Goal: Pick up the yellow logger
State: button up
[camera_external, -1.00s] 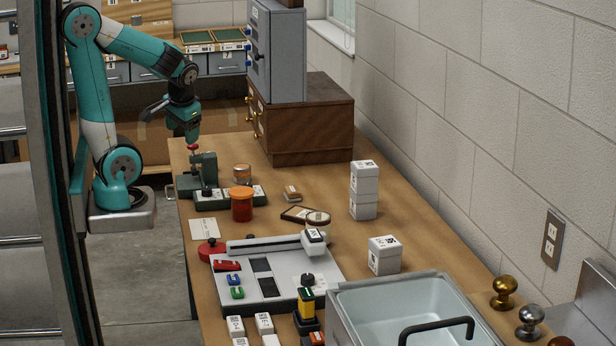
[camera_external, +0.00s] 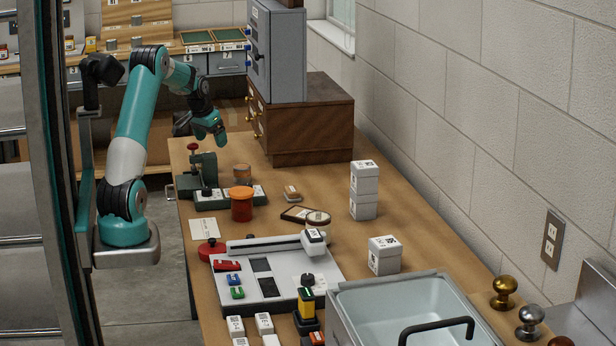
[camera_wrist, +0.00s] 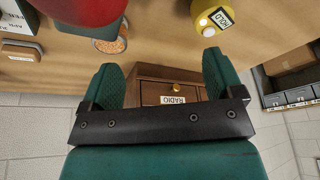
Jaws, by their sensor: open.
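A yellow object with a HOLD label and two pale round spots (camera_wrist: 208,20) is at the top of the wrist view, cut by the frame edge, beyond my right fingertip. It may be the yellow logger. In the external view a yellow and black object (camera_external: 305,303) stands upright in a dark base at the front of the table; I cannot tell whether it is the same thing. My gripper (camera_external: 212,138) is above the far left of the table, in front of the wooden cabinet. In the wrist view my gripper (camera_wrist: 162,68) is open and empty between its green fingers.
The wooden cabinet (camera_external: 310,135) bears a grey case (camera_external: 278,55). A green press with a red knob (camera_external: 204,172) stands below my gripper. An orange jar (camera_external: 242,206), white boxes (camera_external: 364,190) and a grey basin (camera_external: 400,300) occupy the table.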

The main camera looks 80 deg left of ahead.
jog(key=shift+t, duration=0.3)
jog(key=s+a+f, duration=0.1)
jog(key=a, duration=0.1)
jog(key=s+a+f, duration=0.1)
jog(key=a+f, duration=0.1)
jog(key=s+a+f+b, duration=0.1)
jog(key=a, duration=0.1)
jog(key=shift+s+a+f, duration=0.15)
jog(key=shift+s+a, duration=0.05)
jog(key=shift+a, duration=0.15)
jog(key=x, duration=0.7)
jog(key=shift+a, duration=0.1)
jog(key=shift+c, duration=0.2)
jog(key=c, duration=1)
